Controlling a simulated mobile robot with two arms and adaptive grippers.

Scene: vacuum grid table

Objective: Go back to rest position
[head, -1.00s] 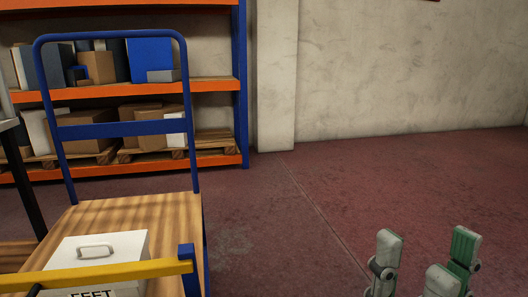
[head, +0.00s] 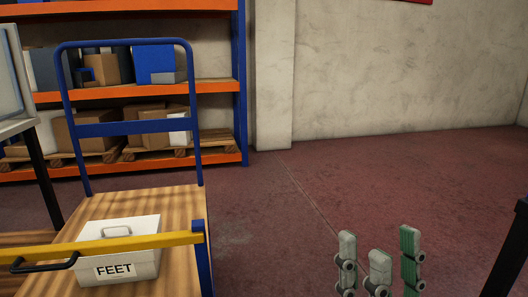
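My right gripper (head: 380,252) stands at the bottom right of the head view with its grey and green fingers pointing up. The fingers are spread apart with nothing between them, and red floor shows behind them. The lower part of the gripper is cut off by the picture's edge. My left gripper is not in view. No object is in contact with the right gripper.
A wooden cart (head: 185,215) with a blue handle (head: 125,128) and yellow bar (head: 120,243) stands at left, bearing a white box (head: 148,230) marked FEET. A shelf rack (head: 215,85) stands behind. A dark post (head: 508,255) is at right. Open floor (head: 300,200) lies between.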

